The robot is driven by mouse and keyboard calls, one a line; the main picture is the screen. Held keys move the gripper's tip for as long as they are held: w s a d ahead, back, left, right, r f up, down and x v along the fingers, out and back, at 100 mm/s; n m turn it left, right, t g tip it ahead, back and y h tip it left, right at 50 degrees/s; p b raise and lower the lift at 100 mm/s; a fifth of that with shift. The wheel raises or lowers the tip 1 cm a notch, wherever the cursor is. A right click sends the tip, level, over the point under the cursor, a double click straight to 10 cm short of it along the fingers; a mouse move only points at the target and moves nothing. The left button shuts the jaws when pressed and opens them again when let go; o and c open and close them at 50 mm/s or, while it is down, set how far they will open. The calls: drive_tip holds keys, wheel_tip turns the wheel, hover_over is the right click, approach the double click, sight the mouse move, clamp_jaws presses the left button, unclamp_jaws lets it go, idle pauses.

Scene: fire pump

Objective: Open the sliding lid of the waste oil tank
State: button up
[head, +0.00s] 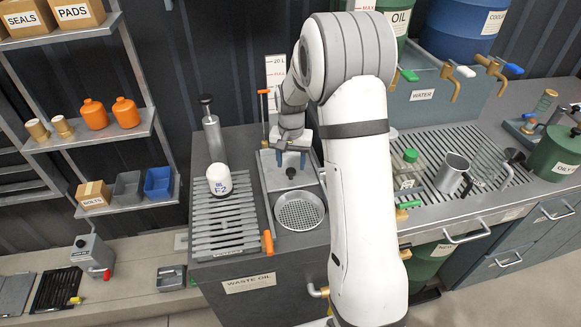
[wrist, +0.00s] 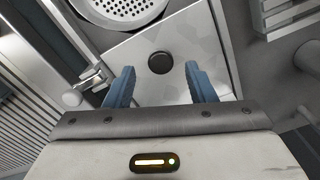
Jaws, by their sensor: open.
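The waste oil tank (head: 235,272) is a dark cabinet with a "WASTE OIL" label. On its top is a light metal sliding lid (head: 275,176) with a round black knob (head: 291,172). In the wrist view the lid (wrist: 190,40) and knob (wrist: 161,62) are seen close up. A round perforated strainer (head: 299,212) lies beside the lid, and it shows at the top of the wrist view (wrist: 125,8). My gripper (head: 291,160) is open above the lid. Its blue fingertips (wrist: 156,72) stand on either side of the knob, apart from it in the picture.
A slatted drain rack (head: 222,232) with a white "F2" filter (head: 219,179) is left of the lid. A grey cylinder (head: 214,135) stands behind it. An orange-handled lever (head: 264,115) rises near my gripper. An orange valve (head: 267,242) is at the front edge.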

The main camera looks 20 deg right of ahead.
drive_tip(key=shift+r, duration=2.5)
drive_tip(key=shift+s+r, duration=0.25)
drive_tip(key=shift+r, duration=0.05)
drive_tip(key=s+a+r+n+t, duration=0.1)
drive_tip(key=s+a+r+n, duration=0.1)
drive_tip(key=s+r, duration=0.85)
drive_tip(key=s+n+t, duration=0.1)
drive_tip(key=s+n, duration=0.2)
drive_tip(key=s, duration=1.4)
drive_tip(key=shift+s+a+f+t, duration=0.2)
drive_tip(key=shift+a+f+t, duration=0.15)
drive_tip(key=shift+f+t, duration=0.1)
